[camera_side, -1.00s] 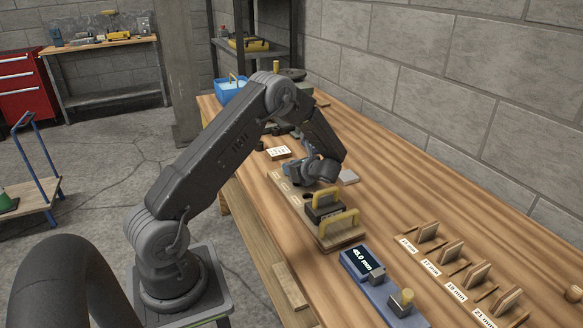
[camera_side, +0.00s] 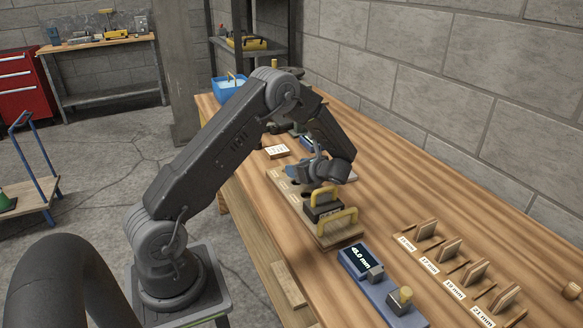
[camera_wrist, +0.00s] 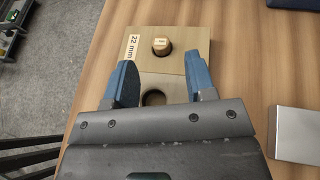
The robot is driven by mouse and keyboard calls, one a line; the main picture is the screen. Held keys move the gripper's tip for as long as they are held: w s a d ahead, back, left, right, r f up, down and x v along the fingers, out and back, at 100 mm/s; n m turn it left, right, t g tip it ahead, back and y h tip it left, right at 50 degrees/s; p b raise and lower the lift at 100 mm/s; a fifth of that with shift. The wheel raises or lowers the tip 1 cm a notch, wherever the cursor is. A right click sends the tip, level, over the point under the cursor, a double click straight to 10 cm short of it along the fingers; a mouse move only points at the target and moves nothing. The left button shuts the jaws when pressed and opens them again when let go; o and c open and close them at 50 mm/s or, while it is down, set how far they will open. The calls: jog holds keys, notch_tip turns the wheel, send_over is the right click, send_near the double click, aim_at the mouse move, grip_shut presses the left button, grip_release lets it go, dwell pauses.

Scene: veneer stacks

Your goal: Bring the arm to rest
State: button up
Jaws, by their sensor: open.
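My gripper (camera_wrist: 160,76) is open in the wrist view, with its two blue fingers spread and nothing between them. Past the fingertips is a wooden board (camera_wrist: 158,62) labelled 22 mm, with a small wooden peg (camera_wrist: 162,46) standing up and a round dark hole nearer to me. In the side view my gripper (camera_side: 312,168) is over the far part of a long wooden board (camera_side: 335,238) on the bench. A black block (camera_side: 322,208) with a yellow handle sits on that board, close to the gripper; a second yellow handle stands at its near end.
A blue gauge (camera_side: 362,262) reading 45.0 mm stands on the bench's near part. Several slotted wooden pieces with mm labels (camera_side: 450,250) line the right. A blue bin (camera_side: 228,90) is at the far end. A grey plate (camera_wrist: 299,134) lies right in the wrist view.

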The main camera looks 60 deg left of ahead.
jog(key=v, duration=0.3)
jog(key=shift+r, duration=0.15)
jog(key=shift+d+r, duration=0.15)
jog(key=shift+r, duration=0.05)
jog(key=s+d+r+n+t+h, duration=0.3)
jog(key=s+d+r+n+h, duration=0.1)
jog(key=d, duration=0.5)
jog(key=s+d+r+n+t+h, duration=0.3)
jog(key=s+d+r+n, duration=0.3)
jog(key=s+d+r, duration=0.2)
jog(key=s+d+r+n+t+h, duration=0.2)
jog(key=s+d+r+n+h, duration=0.3)
jog(key=s+d, duration=0.3)
jog(key=d+r+h, duration=0.1)
jog(key=d, duration=0.2)
jog(key=shift+s+r+t, duration=0.4)
jog(key=shift+d, duration=0.1)
